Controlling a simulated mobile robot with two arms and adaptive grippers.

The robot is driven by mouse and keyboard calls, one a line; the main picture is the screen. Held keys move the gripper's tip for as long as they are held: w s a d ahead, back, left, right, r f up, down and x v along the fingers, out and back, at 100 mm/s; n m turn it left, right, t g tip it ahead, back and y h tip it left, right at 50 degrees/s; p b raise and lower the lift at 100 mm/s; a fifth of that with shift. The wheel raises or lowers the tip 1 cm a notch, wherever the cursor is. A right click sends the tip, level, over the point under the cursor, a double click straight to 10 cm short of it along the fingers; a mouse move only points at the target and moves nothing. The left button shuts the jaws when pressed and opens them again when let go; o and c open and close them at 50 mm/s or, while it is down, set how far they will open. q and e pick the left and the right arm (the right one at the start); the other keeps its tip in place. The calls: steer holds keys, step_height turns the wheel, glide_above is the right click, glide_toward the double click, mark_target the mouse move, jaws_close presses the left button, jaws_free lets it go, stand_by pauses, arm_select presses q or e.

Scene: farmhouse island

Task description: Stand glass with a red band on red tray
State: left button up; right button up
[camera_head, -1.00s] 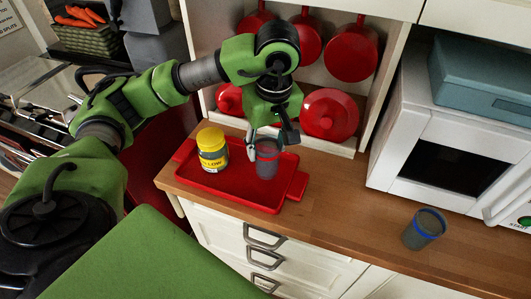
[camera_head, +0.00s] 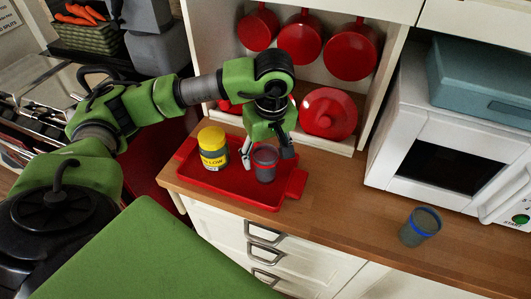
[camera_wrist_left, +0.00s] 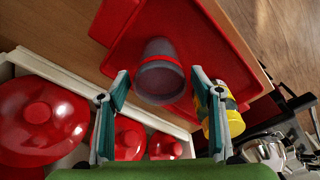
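The glass with a red band (camera_head: 265,168) stands upright on the red tray (camera_head: 232,186), toward its right end. It also shows in the left wrist view (camera_wrist_left: 160,80). My left gripper (camera_head: 268,160) is above and behind the glass, coming down from over the tray. Its fingers are spread on either side of the glass, with a gap to it in the left wrist view, where the gripper (camera_wrist_left: 160,84) is open. My right gripper is in neither view.
A yellow-lidded jar (camera_head: 213,149) stands on the tray, left of the glass. A glass with a blue band (camera_head: 421,227) stands on the wooden counter (camera_head: 340,208) to the right. A white microwave (camera_head: 440,160) is behind it. Red pans (camera_head: 330,113) hang and stand behind the tray.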

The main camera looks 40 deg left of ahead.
arm_select(q)
steer(key=shift+r+p, duration=0.25)
steer(key=shift+p, duration=0.05)
steer(key=shift+r+b, duration=0.3)
steer(key=shift+b, duration=0.05)
step_height(320, 180, up, 11)
steer(key=s+d, duration=0.1)
steer(key=shift+d+b, duration=0.25)
steer(key=shift+b, duration=0.1)
stand_by(0.3)
